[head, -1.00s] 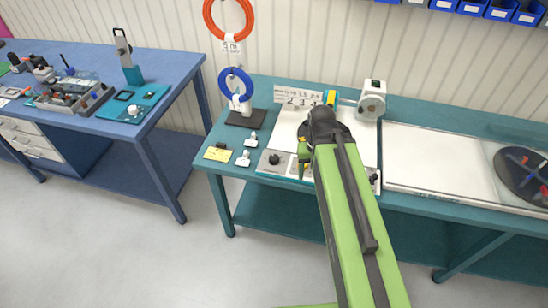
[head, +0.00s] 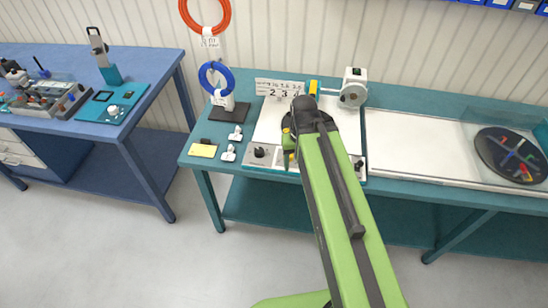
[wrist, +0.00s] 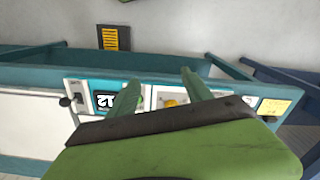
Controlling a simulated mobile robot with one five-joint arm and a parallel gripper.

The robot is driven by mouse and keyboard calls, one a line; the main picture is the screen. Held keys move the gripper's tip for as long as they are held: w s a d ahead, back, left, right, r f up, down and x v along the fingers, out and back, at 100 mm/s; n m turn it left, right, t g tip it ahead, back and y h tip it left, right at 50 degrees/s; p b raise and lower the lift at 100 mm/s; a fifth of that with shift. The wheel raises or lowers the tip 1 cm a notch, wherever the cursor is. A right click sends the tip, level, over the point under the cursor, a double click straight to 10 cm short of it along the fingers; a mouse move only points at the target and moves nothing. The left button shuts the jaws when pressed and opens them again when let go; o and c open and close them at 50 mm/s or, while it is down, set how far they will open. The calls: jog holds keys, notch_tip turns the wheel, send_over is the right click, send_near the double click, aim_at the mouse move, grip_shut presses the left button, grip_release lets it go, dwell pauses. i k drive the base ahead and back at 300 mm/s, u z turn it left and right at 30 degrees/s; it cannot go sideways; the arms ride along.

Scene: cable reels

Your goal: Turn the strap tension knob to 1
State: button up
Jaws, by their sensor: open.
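A black knob (head: 259,152) sits on the front left of a grey panel (head: 277,164) on the teal bench. I take it for the strap tension knob; its markings are too small to read. My gripper (head: 289,158) is open and empty, above the panel's front and to the right of the knob, apart from it. In the wrist view my gripper (wrist: 161,77) shows two spread green fingers. I cannot make out the knob clearly there.
Small white parts (head: 235,133) and a yellow note (head: 203,150) lie left of the panel. A blue bench (head: 161,100) is at left, with open floor in front.

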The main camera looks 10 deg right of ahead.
aim_at(259, 152)
jog(key=z, duration=0.15)
jog(key=k, duration=0.55)
jog(key=u, duration=1)
jog(key=i, duration=0.75)
jog(key=z, duration=0.85)
